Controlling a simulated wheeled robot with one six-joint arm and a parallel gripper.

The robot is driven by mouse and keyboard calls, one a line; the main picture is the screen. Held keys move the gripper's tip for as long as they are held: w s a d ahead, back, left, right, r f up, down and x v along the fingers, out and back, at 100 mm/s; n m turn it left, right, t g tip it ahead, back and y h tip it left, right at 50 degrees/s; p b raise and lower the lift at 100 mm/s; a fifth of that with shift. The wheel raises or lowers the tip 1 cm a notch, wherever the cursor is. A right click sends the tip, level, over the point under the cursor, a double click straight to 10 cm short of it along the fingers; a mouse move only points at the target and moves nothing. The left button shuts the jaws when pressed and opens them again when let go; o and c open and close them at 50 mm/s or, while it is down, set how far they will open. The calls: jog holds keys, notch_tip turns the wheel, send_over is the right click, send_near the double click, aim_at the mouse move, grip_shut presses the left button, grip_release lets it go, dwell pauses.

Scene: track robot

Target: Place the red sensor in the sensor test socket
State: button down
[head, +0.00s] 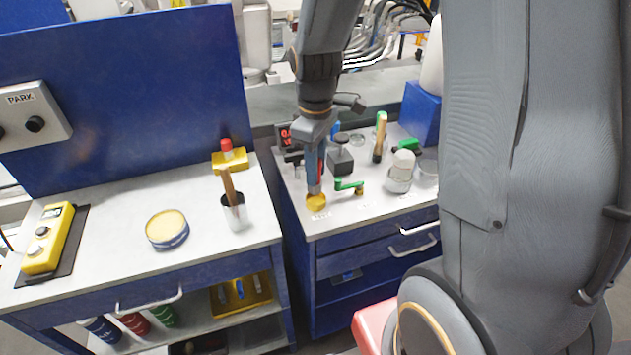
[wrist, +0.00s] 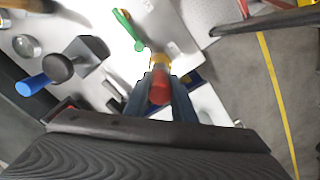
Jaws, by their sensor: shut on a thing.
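My gripper (head: 316,188) points down over the right bench and is shut on the red sensor (head: 321,168). In the wrist view the red sensor (wrist: 160,88) shows as a short red cylinder between the fingers (wrist: 162,100). A yellow round socket (head: 316,203), seemingly the sensor test socket, is right below the fingertips near the bench's front left corner. It also shows just beyond the sensor in the wrist view (wrist: 159,59). The sensor's lower end is hidden, so I cannot tell whether it is in the socket or just above it.
A green-handled lever (head: 348,185) stands close right of the socket. A black block with a round knob (head: 341,160) is behind it. White domed parts (head: 401,168) stand further right. The left bench holds a yellow block with a red-topped piece (head: 229,158), a cup (head: 235,215) and a round tin (head: 167,230).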

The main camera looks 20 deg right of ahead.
jog(key=shift+f+p, duration=0.45)
jog(key=shift+f, duration=1.7)
jog(key=shift+f, duration=0.2)
jog(key=c, duration=1.5)
grip_release()
jog(key=shift+r, duration=0.1)
notch_tip(320, 180, up, 11)
jog(key=b, duration=0.2)
jog(key=shift+b, duration=0.35)
jog(key=shift+r, duration=0.45)
jog(key=s+f+m, duration=0.2)
jog(key=s+m, duration=0.1)
jog(key=s+f+m+t, duration=0.1)
jog(key=s+f+m, duration=0.1)
jog(key=s+m, duration=0.1)
jog(key=s+f+m, duration=0.2)
jog(key=s+m, duration=0.1)
jog(key=shift+s+f+t, duration=0.2)
jog(key=shift+f+t, duration=0.1)
jog(key=shift+f, duration=0.1)
